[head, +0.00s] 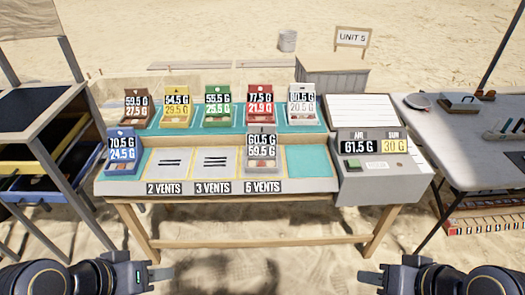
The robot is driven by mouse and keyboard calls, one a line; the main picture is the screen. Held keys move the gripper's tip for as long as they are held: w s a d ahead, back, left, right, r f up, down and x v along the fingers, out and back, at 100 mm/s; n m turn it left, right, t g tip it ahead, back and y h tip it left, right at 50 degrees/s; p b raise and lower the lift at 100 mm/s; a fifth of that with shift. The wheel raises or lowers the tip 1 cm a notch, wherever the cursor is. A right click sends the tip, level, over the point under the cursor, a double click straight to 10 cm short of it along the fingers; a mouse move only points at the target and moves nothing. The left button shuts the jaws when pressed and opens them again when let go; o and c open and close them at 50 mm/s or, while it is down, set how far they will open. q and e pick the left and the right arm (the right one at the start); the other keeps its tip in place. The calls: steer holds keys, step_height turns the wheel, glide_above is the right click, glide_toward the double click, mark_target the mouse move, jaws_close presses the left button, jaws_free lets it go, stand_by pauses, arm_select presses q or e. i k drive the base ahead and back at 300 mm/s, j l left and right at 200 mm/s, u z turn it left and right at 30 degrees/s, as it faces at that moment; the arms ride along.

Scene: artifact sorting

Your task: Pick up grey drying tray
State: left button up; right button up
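My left gripper (165,275) is low at the bottom left, in front of the table and well away from the tray. My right gripper (368,278) is low at the bottom right, also apart from the tray. Nothing shows held in either, and their finger gaps are too unclear to read.
Brown (137,119), yellow (177,119), green (218,119), red (259,118) and white (301,119) trays stand in the back row. A blue tray (121,166) stands front left. A grey weighing console (380,185) adjoins the right end. The vent slots left of the grey tray are empty.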

mark_target(261, 139)
steer(key=i+j+u, duration=0.25)
steer(key=i, duration=0.45)
steer(key=i+j+u, duration=0.1)
steer(key=i+u, duration=0.2)
steer(key=i, duration=0.4)
